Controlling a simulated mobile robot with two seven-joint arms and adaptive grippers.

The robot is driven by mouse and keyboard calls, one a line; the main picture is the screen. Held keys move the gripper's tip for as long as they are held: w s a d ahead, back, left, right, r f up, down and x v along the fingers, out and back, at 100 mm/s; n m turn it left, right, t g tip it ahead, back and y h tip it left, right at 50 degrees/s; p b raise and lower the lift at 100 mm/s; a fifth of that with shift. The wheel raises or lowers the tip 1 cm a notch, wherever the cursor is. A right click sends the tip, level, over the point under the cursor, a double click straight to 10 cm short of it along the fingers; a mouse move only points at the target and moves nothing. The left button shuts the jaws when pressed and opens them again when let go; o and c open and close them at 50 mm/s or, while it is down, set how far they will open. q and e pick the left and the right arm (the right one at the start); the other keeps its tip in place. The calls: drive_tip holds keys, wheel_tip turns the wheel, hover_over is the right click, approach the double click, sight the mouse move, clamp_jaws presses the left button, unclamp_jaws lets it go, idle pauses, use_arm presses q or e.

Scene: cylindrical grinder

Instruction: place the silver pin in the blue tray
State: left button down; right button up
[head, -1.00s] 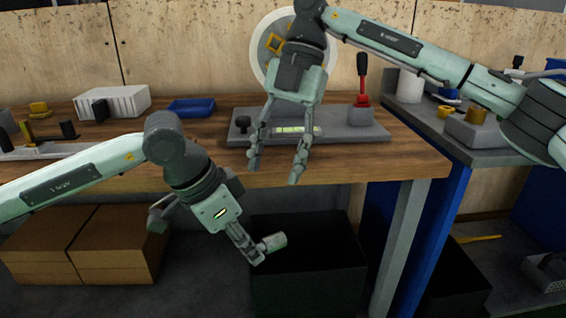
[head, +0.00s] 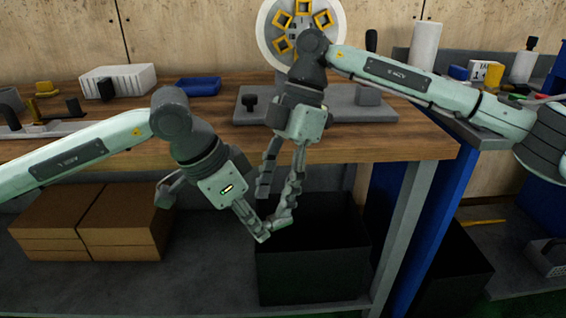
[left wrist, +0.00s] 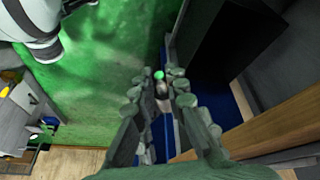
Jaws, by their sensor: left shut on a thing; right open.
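The blue tray (head: 199,86) lies on the wooden bench at the back, left of the middle. My left gripper (head: 262,235) is shut in front of the bench, below the top's edge. In the left wrist view a small shiny silver pin (left wrist: 161,88) stands between its fingers (left wrist: 165,95), its end tinted green. In the head view the pin cannot be made out and seems hidden by the right gripper's finger. My right gripper (head: 271,207) is open and points down, one fingertip right beside the left fingertips; I cannot tell whether it touches the pin.
A white ribbed box (head: 118,80) stands left of the tray. A grey plate (head: 345,106) with a black knob lies right of it, before a white disc (head: 270,35) with yellow squares. Cardboard boxes (head: 95,222) and a black bin (head: 312,260) are below the bench.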

sight(267, 221)
drive_tip(key=shift+x, duration=1.55)
drive_tip(key=c, duration=0.9)
drive_tip(key=o, duration=0.9)
